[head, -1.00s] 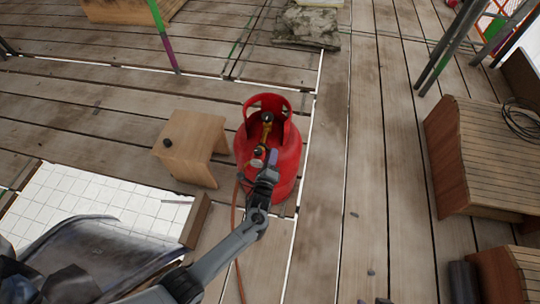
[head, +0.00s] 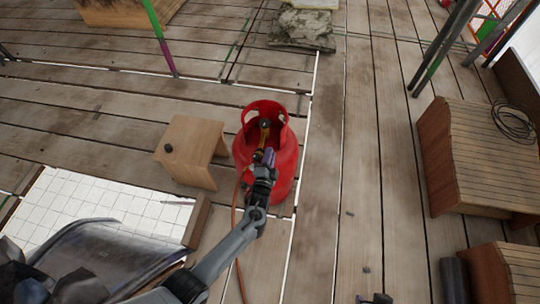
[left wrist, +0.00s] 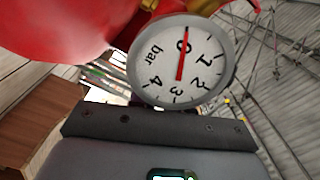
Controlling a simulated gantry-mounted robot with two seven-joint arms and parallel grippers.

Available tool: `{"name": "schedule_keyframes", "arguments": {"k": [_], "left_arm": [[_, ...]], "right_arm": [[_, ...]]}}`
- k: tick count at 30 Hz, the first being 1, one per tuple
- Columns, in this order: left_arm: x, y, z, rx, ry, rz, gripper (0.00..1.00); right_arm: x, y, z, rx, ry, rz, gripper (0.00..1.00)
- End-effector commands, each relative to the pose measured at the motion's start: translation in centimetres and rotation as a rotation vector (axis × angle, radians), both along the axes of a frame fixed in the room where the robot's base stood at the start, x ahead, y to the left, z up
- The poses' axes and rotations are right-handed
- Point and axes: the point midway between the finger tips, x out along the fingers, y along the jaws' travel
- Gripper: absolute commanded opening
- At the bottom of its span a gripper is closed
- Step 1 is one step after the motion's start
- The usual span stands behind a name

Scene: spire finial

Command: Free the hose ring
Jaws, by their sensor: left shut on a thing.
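A red gas cylinder (head: 284,172) stands upright on the deck with a collar round its top. A brass valve and regulator fitting (head: 264,133) sits inside the collar, with a dark knob on top. An orange hose (head: 234,222) runs down the cylinder's left side. My left gripper (head: 266,158) reaches in at the collar's front opening and is shut on part of the regulator fitting; its fingers hide the exact part. In the left wrist view a round pressure gauge (left wrist: 160,75) marked bar is close ahead, its red needle at 0. The hose ring cannot be made out.
A small wooden stool (head: 190,150) with a dark knob on it stands just left of the cylinder. Slatted wooden benches (head: 480,150) are at the right, one with a coiled cable (head: 514,120). A stone block (head: 304,28) lies behind. Deck right of the cylinder is mostly clear.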

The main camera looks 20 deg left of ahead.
Motion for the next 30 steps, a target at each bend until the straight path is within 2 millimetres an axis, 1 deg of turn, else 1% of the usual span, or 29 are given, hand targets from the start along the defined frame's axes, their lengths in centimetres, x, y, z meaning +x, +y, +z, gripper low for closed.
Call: {"name": "schedule_keyframes", "arguments": {"k": [1,9,23,24,25,26,30], "left_arm": [[0.01,0.03,0.27,-0.021,-0.004,0.000,0.00],[-0.01,0.13,0.52,-0.094,-0.016,-0.001,0.00],[0.00,0.16,0.55,-0.104,-0.018,-0.001,0.00],[0.00,0.16,0.55,-0.104,-0.018,-0.001,0.21],[0.00,0.16,0.55,-0.104,-0.018,-0.001,0.26],[-0.01,0.17,0.55,-0.103,-0.018,-0.001,0.28],[-0.01,0.18,0.52,-0.104,-0.017,0.000,0.28]], "right_arm": [[-0.01,-0.05,0.25,-0.002,0.000,0.001,0.38],[-0.01,-0.16,0.53,-0.007,0.000,0.004,0.38],[0.00,-0.01,0.56,0.000,0.000,0.000,0.38],[0.01,0.02,0.56,0.000,0.000,-0.001,0.38],[0.01,0.03,0.56,0.001,0.000,-0.001,0.38],[0.01,0.05,0.56,0.002,0.000,-0.001,0.38],[0.01,0.09,0.57,0.004,0.000,-0.003,0.38]]}}
